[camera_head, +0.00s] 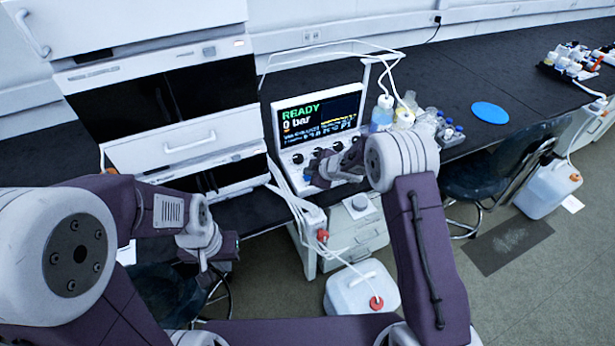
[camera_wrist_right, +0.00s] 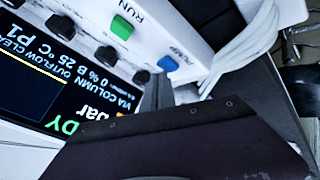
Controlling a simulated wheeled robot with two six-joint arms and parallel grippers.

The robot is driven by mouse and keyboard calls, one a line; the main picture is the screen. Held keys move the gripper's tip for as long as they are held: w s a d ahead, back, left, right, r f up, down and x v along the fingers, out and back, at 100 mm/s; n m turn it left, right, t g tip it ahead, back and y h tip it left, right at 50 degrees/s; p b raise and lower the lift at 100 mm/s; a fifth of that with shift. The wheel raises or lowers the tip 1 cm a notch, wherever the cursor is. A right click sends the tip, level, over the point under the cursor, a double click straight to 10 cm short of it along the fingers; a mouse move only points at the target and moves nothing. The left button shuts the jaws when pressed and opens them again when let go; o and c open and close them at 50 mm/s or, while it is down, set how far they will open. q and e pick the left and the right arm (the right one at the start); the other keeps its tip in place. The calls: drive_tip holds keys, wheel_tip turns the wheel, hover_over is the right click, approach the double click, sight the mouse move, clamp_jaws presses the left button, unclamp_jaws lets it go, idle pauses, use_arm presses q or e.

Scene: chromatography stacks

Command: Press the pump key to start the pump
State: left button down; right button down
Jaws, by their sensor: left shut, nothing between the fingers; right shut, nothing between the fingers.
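The pump key is the blue key (camera_wrist_right: 168,64) beside a "PUMP" label on the instrument's white front panel in the right wrist view. In the head view I cannot make it out; my right arm and gripper cover part of the panel. My right gripper (camera_head: 318,172) is shut and empty, close in front of the panel under the screen. In the wrist view its dark body fills the lower part, and I cannot tell whether it touches anything. The screen (camera_head: 318,115) reads "READY" and "0 bar". My left gripper (camera_head: 225,262) is shut and empty, low in front of the bench.
A green key (camera_wrist_right: 121,27) labelled "RUN" and black knobs (camera_wrist_right: 106,55) sit beside the blue key. White tubing (camera_wrist_right: 245,50) hangs beside the panel. Bottles (camera_head: 382,113) stand right of the screen. A white canister (camera_head: 360,290) is on the floor.

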drive_tip(key=shift+f+b, duration=0.4)
drive_tip(key=shift+f, duration=0.15)
idle(0.6)
drive_tip(key=shift+r+p, duration=1)
drive_tip(key=shift+p, duration=0.1)
wheel_tip(320, 180, up, 5)
drive_tip(key=p, duration=0.5)
